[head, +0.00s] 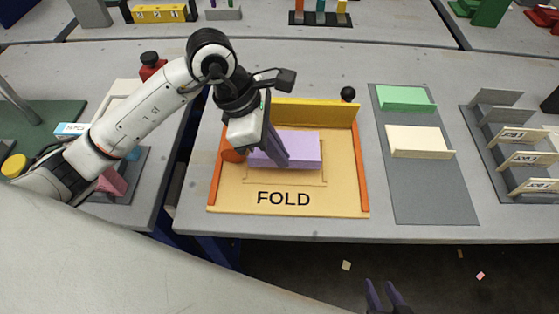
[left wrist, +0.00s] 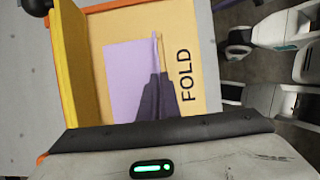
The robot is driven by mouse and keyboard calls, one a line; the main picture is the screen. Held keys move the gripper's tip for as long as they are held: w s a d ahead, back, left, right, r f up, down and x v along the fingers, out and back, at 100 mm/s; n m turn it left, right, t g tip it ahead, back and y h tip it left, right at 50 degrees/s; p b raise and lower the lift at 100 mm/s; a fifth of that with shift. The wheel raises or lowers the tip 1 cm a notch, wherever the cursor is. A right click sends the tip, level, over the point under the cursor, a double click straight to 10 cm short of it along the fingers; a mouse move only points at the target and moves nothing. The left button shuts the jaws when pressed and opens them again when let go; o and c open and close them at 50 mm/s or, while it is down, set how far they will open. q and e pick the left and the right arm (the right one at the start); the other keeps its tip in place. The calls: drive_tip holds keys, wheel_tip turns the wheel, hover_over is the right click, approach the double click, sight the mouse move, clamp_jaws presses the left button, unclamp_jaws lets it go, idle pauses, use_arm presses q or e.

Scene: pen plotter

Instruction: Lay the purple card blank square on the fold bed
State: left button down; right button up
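The purple card blank (head: 303,148) has a raised lip along its front edge. The left wrist view shows the card (left wrist: 128,75) flat and the fingers (left wrist: 158,82) at the lip. My right gripper (head: 384,290) is open and empty at the bottom edge, away from the table.
A yellow wall (head: 320,112) closes the bed's back, with orange rails at its sides. A grey mat (head: 435,200) to the right holds a green card (head: 405,97) and a cream card (head: 415,140). A rack of labelled slots (head: 520,160) stands farther right.

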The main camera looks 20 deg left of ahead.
use_arm(q)
drive_tip(key=shift+f, duration=1.9)
drive_tip(key=shift+f, duration=0.2)
drive_tip(key=c, duration=2)
unclamp_jaws()
drive_tip(key=shift+r, duration=0.1)
drive_tip(key=v, duration=1.2)
drive_tip(key=shift+r+b, duration=0.1)
drive_tip(key=shift+b, duration=0.25)
